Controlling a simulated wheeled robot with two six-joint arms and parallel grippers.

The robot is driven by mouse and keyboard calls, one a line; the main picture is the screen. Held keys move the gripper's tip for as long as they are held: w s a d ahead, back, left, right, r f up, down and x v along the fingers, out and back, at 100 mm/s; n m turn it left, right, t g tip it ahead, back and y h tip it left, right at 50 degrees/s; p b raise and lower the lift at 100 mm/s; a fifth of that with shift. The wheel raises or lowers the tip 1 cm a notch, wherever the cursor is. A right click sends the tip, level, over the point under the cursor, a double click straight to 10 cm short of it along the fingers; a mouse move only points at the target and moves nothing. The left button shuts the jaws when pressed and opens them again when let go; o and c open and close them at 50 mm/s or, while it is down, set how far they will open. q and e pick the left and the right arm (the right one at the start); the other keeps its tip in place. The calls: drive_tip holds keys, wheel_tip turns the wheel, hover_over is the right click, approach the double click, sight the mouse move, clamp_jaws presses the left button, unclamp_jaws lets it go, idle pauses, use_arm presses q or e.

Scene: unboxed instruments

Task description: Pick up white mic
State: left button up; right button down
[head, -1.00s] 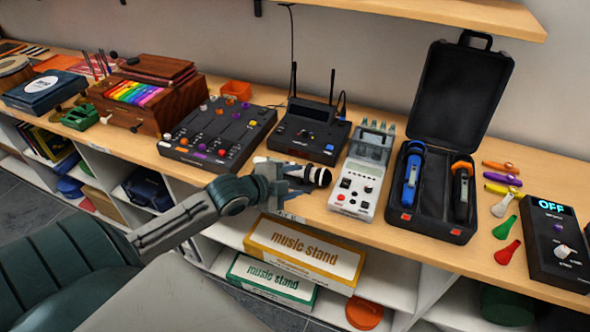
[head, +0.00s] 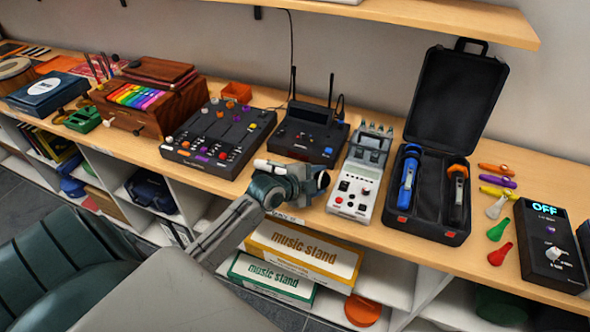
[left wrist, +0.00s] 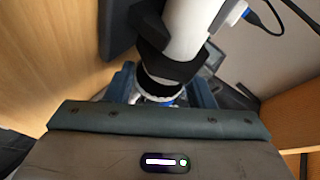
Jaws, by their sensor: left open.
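The white mic (head: 264,164) lies near the front edge of the wooden counter, in front of the black receiver. In the head view my left gripper (head: 307,182) is over it and hides most of it. A white end shows left of the gripper. In the left wrist view the mic's white body with a black band (left wrist: 192,25) reaches down toward the space between my blue-grey fingers. The left gripper is open. I cannot tell whether the fingers touch the mic. My right gripper is not in view.
The black receiver (head: 305,133) with two antennas stands behind the mic. A black mixer (head: 215,137) is to the left and a white pedal device (head: 352,188) close to the right. An open black case (head: 432,222) holds blue and orange mics. Music stand boxes (head: 300,252) sit below the counter.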

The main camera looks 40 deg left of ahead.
use_arm(q)
drive_tip(key=shift+f, duration=0.1)
drive_tip(key=shift+c, duration=0.4)
clamp_jaws()
drive_tip(key=shift+r, duration=0.2)
drive_tip(key=shift+w+r+b, duration=0.1)
drive_tip(key=shift+r+b, duration=0.1)
drive_tip(key=shift+b, duration=0.1)
drive_tip(key=r+b, duration=0.1)
drive_tip(key=s+r, duration=0.1)
drive_tip(key=shift+a+r+b, duration=0.1)
drive_tip(key=shift+r+b, duration=0.2)
drive_tip(key=shift+b, duration=0.05)
drive_tip(key=s, duration=0.3)
drive_tip(key=s+a+b, duration=0.1)
drive_tip(key=s, duration=0.2)
drive_tip(key=s+r+b, duration=0.1)
drive_tip(key=s, duration=0.2)
drive_tip(key=shift+s+a, duration=0.25)
drive_tip(key=shift+a, duration=0.05)
drive_tip(key=shift+s+a+r+p, duration=0.15)
drive_tip(key=shift+s+p, duration=0.15)
drive_tip(key=shift+s, duration=0.6)
drive_tip(key=shift+s+a+r+p, duration=0.1)
drive_tip(key=shift+s+p, duration=0.15)
drive_tip(key=shift+s, duration=0.65)
drive_tip(key=shift+s+a+r+p, duration=0.15)
drive_tip(key=shift+s+p, duration=0.15)
drive_tip(key=shift+s, duration=0.6)
